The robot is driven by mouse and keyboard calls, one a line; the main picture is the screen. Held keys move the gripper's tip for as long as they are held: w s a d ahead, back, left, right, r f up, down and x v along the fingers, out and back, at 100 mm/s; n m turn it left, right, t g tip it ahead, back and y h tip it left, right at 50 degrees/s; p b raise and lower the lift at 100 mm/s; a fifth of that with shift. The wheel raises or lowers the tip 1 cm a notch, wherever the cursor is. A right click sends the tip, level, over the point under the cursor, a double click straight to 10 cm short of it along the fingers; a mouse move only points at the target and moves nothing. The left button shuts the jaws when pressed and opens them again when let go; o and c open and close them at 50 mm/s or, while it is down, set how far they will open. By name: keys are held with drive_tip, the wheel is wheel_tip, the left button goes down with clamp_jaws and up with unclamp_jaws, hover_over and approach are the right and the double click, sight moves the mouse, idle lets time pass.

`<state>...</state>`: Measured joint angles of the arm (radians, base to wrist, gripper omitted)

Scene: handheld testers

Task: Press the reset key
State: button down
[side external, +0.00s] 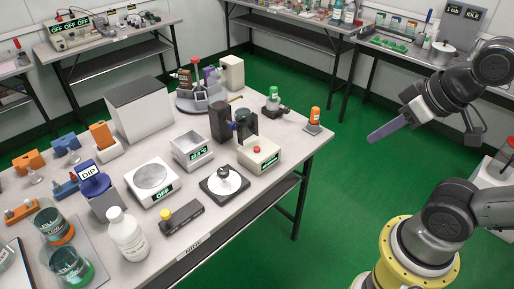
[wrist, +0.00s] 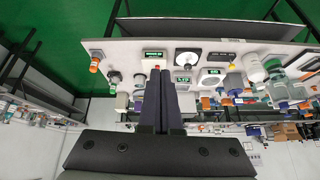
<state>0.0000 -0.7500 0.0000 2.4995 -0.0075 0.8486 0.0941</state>
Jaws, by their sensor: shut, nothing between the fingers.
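No key with a readable reset label shows in either view. A cream box (side external: 260,157) with a red button (side external: 257,149) and a green display stands near the table's right edge. A dark handheld unit (side external: 184,219) with a yellow button lies near the front edge. A blue tester marked DIP (side external: 94,182) stands at the left. My gripper (side external: 370,138) is shut and empty, held in the air right of the table, apart from everything. In the wrist view its dark fingers (wrist: 158,72) are together and overlap part of the cream box (wrist: 152,55) in the picture.
The white table (side external: 310,143) carries a scale (side external: 152,182) reading OFF, a white bottle (side external: 127,235), a black-based dial device (side external: 224,187) and an orange bottle (side external: 314,116). Green floor (side external: 345,190) lies open between the table and my arm.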

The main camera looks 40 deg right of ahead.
drive_tip(key=w+d+r+m+t, duration=0.1)
drive_tip(key=w+r+m+t, duration=0.15)
drive_tip(key=w+r, duration=0.2)
drive_tip(key=m+y, duration=0.1)
drive_tip(key=m, duration=0.3)
hover_over(257, 149)
wheel_tip(257, 149, down, 18)
drive_tip(key=shift+s+d+f+t, duration=0.1)
drive_tip(key=shift+s+f+t, duration=0.15)
drive_tip(key=shift+s+f, duration=0.2)
drive_tip(key=shift+f, duration=4.35)
drive_tip(key=shift+f, duration=0.1)
